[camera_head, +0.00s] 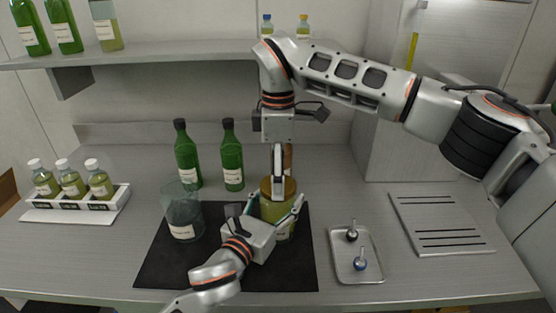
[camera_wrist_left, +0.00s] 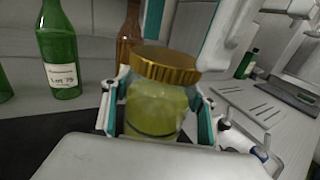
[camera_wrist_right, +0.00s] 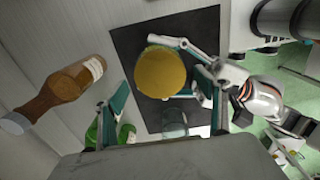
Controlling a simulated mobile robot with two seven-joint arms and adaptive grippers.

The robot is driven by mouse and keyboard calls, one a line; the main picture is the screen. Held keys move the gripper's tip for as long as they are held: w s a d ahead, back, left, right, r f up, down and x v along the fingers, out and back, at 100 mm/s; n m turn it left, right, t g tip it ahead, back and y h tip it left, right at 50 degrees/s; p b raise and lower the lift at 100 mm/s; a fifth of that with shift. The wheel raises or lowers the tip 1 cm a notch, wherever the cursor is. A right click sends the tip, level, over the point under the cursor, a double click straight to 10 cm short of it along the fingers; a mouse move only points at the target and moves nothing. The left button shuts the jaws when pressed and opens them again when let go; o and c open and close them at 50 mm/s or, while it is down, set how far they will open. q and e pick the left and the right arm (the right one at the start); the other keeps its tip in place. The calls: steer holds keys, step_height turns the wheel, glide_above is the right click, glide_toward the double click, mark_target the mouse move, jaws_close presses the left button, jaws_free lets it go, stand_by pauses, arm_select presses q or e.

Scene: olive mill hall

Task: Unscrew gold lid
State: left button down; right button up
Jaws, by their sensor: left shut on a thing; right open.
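A glass jar (camera_head: 280,222) with yellow-green contents stands upright on the black mat, its gold lid (camera_wrist_left: 163,66) on top. My left gripper (camera_wrist_left: 157,112) is shut around the jar's body, below the lid, with a finger on each side. My right gripper (camera_head: 278,185) points down over the jar; the head view does not clearly separate its fingertips from the lid. In the right wrist view the lid (camera_wrist_right: 160,72) appears round beyond the open right fingers (camera_wrist_right: 168,105). Whether they touch the lid cannot be told.
Green bottles (camera_head: 232,160) and a brown bottle (camera_wrist_right: 62,85) stand behind. A small metal tray (camera_head: 343,274) with two stoppers lies right. A bottle rack (camera_head: 75,210) stands far left.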

steer(key=shift+f, duration=0.75)
